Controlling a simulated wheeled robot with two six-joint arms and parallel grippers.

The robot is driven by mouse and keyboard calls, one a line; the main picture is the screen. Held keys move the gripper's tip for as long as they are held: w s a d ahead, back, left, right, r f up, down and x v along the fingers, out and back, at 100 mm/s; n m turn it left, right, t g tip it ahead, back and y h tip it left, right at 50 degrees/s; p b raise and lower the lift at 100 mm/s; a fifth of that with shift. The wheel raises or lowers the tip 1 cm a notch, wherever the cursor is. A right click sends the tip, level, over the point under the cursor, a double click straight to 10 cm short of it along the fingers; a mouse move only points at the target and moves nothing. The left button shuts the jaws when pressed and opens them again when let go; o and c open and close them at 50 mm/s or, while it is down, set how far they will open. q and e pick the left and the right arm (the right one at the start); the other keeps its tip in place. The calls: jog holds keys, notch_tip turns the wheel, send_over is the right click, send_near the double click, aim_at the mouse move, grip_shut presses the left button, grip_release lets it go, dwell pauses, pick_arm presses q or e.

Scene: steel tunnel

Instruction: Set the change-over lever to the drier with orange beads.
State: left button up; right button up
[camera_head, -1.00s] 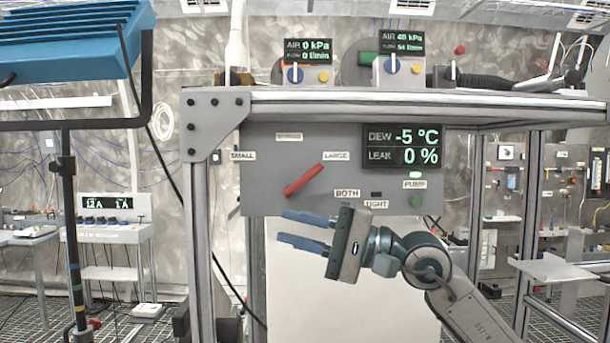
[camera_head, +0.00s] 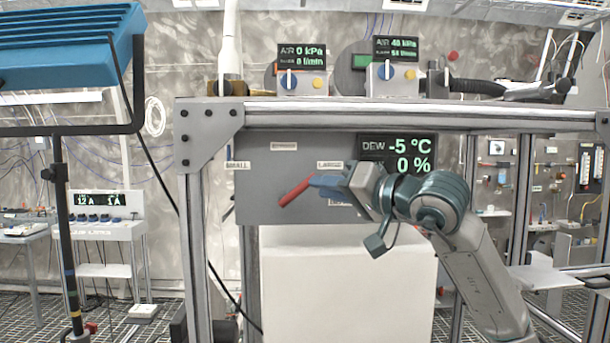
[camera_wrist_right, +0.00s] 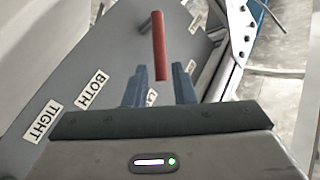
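The red lever (camera_head: 295,193) slants on the grey panel (camera_head: 265,205), from lower left to upper right. My right gripper (camera_head: 322,183) is at the lever's upper right end. The right wrist view shows its two fingers (camera_wrist_right: 159,80) apart, with the end of the red lever (camera_wrist_right: 159,45) between them and narrow gaps on both sides. Two units with displays stand on top of the frame: the left (camera_head: 303,82) reads 0 kPa, the right (camera_head: 397,78) reads 48 kPa. A small orange patch shows behind the left unit and a green patch behind the right. My left gripper is out of view.
Labels SMALL (camera_head: 238,165), BOTH (camera_wrist_right: 93,89) and TIGHT (camera_wrist_right: 42,121) are on the panel; LARGE is partly covered. The display (camera_head: 397,155) reads -5 °C and 0 %. A metal post (camera_head: 196,230) stands left of the panel.

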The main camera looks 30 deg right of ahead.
aim_at(305, 185)
jog(key=shift+p+x, duration=1.35)
jog(key=shift+x, duration=1.45)
jog(key=shift+c, duration=0.4)
grip_shut()
